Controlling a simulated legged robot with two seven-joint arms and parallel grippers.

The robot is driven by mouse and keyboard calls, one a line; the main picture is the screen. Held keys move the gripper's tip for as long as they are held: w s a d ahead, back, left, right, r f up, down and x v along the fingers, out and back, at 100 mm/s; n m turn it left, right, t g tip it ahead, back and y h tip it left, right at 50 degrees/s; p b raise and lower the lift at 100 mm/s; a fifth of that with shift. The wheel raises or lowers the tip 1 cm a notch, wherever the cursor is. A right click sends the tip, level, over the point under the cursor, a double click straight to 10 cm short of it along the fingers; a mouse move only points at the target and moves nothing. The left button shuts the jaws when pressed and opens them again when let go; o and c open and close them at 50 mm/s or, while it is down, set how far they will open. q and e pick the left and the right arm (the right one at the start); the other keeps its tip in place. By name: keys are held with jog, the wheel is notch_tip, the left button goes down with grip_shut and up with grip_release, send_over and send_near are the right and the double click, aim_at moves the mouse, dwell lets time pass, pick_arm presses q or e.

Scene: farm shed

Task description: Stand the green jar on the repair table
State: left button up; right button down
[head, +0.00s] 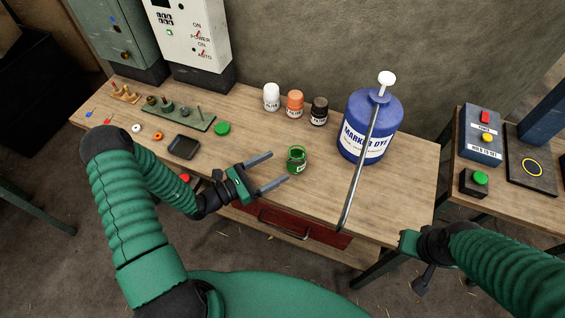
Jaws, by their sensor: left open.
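The green jar (297,160) is a small, lidless glass jar with green contents and a label. It looks upright on the wooden repair table (330,200), near the front edge. My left gripper (279,167) is open and empty, its two grey fingers pointing right toward the jar. The jar is just beyond the fingertips, not clearly between them. A round green lid (222,128) lies on the table farther left. My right gripper (408,242) is at the table's front right corner; its fingers cannot be made out.
A blue marker dye jug (368,128) with a white-topped pump and long rod stands right of the jar. White (271,97), orange (294,104) and black (319,111) jars stand behind. A black tray (184,147) and small parts lie left. A red drawer (290,226) is below.

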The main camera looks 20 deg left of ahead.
pick_arm(q)
jog(key=s+d+m+g+h, duration=0.1)
jog(key=d+m+g, duration=0.1)
jog(key=s+d+m+g+h, duration=0.1)
jog(key=s+d, duration=0.1)
jog(key=s+d+r+m+g, duration=0.1)
jog(key=d+m+g, duration=0.1)
jog(key=shift+s+d+r+m+g+h, duration=0.1)
jog(key=shift+s+m+g+h, duration=0.2)
jog(key=shift+h, duration=0.1)
jog(key=s+d+f+m+g+y, duration=0.1)
jog(key=s+d+m+g+y, duration=0.25)
jog(key=s+m+g, duration=0.75)
jog(key=w+a+r+m+t+y, duration=0.2)
jog(key=a+r+m+t+y, duration=0.3)
jog(key=a+m+y, duration=0.3)
jog(key=r+m+y, duration=0.1)
jog(key=m+y, duration=0.1)
jog(key=m, duration=0.1)
jog(key=shift+a+r+m, duration=0.15)
jog(key=shift+r+m, duration=0.25)
jog(key=shift+a, duration=0.3)
